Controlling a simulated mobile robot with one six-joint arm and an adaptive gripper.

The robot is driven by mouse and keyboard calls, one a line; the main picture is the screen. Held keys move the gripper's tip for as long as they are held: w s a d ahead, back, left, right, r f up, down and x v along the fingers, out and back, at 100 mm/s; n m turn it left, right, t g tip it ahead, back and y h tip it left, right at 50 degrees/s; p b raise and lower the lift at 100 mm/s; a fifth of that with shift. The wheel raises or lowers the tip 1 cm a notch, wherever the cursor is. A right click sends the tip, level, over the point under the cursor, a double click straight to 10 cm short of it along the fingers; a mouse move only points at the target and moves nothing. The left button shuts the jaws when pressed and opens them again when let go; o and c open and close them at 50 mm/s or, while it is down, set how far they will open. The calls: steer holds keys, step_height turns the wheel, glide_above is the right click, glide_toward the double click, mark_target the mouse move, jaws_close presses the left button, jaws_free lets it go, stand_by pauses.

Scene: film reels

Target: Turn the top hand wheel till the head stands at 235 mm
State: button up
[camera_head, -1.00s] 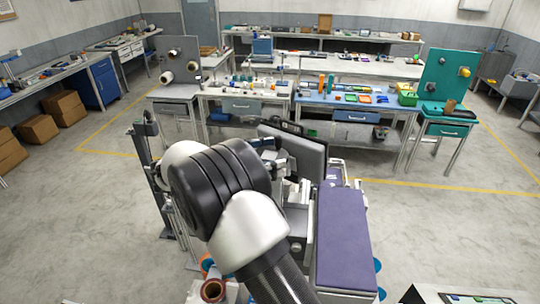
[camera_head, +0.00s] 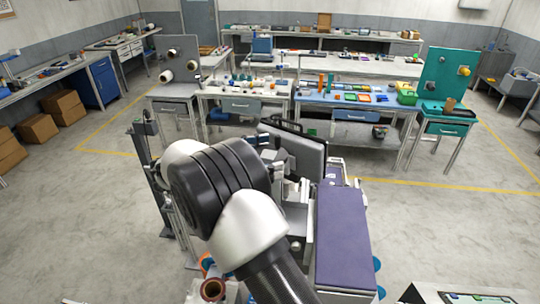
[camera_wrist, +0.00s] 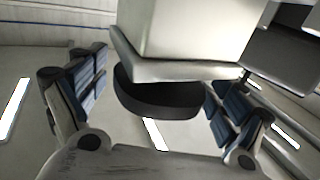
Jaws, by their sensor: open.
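My gripper (camera_wrist: 152,76) is open in the wrist view, with one blue-padded finger at the left and one at the right. A dark, rounded, wheel-like part (camera_wrist: 158,102) shows between the fingers, and may be the top hand wheel. A pale block (camera_wrist: 190,35) lies over its upper side. I cannot tell whether the fingers touch the dark part. In the head view, my arm hides most of the gripper and part of the machine. No millimetre scale can be read, so the head's height cannot be told.
A dark flat panel (camera_head: 305,155) stands close to my arm's end. A purple-topped surface (camera_head: 343,240) lies to its right. An upright post (camera_head: 150,175) stands at the left. Work tables (camera_head: 245,92) stand further back, with open floor (camera_head: 440,230) at the right.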

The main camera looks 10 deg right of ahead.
steer(key=a, duration=0.7)
steer(key=shift+s+a, duration=0.2)
steer(key=shift+a, duration=0.05)
steer(key=shift+w, duration=0.1)
